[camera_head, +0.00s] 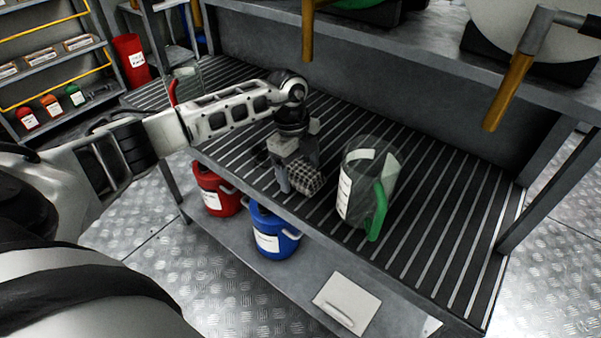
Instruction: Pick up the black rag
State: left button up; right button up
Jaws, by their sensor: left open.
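My left gripper (294,173) points down over the slatted bench top, with its jaws open. A crumpled dark cloth with a light check pattern (309,181), which looks like the black rag, lies right at its fingers on the right side. The gripper covers part of the cloth. I cannot tell whether the fingers touch it or reach around it. My right gripper is not in view.
A clear jug with a green handle (379,205) stands on the slatted bench (430,215), close right of the cloth. Brass taps (508,92) hang from the shelf above. Red (215,190) and blue (272,232) containers stand on the lower shelf.

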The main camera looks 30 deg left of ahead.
aim_at(302, 167)
pick_arm(q)
jog(key=c, duration=1.1)
jog(key=shift+r, duration=0.15)
jog(key=shift+r, duration=0.6)
notch_tip(302, 167, up, 2)
jog(key=shift+r, duration=0.25)
jog(key=s, duration=0.6)
jog(key=s+a, duration=0.1)
jog(key=s, duration=0.5)
jog(key=s+b, duration=0.1)
jog(key=s, duration=0.5)
jog(key=shift+a+f, duration=0.2)
jog(key=shift+o, duration=0.6)
